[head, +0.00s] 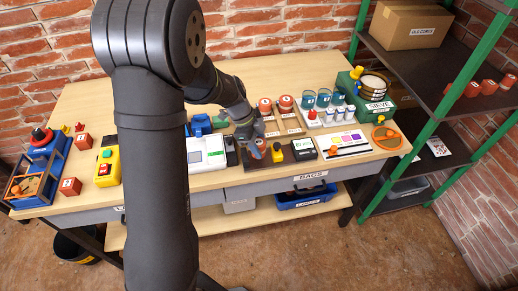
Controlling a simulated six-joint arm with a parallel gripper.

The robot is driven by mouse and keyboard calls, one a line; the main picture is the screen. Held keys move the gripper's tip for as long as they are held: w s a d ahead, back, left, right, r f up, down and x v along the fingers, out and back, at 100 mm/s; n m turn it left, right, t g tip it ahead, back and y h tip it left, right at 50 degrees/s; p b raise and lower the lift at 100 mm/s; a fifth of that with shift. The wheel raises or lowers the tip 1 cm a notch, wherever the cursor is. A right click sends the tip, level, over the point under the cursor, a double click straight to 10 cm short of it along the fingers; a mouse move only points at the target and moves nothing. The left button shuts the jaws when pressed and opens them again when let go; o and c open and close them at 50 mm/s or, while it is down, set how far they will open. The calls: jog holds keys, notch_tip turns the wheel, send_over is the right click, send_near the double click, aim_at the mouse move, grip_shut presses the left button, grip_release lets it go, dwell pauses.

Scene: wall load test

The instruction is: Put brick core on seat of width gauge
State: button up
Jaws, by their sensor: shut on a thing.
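The width gauge (284,164) appears to be the long dark base near the front edge of the table, with a green and white display block (303,149) at its right end. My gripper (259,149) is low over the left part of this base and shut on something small. The held thing fits the brick core, but the fingers hide most of it. A small grey and orange part (277,152) shows just right of the fingers; I cannot tell whether it belongs to the gauge. The seat is not clearly visible, and contact with it cannot be told.
A white instrument (206,153) stands close on the left. Two orange-red round pieces (265,105) on wooden boards stand behind. Blue-lidded jars (308,99) and a green sieve machine (366,95) are at the back right. A colour card (343,143) lies right of the gauge.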

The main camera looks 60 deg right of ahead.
jog(key=shift+f, duration=1.15)
jog(key=shift+f, duration=0.15)
jog(key=o, duration=1.1)
jog(key=v, duration=1.2)
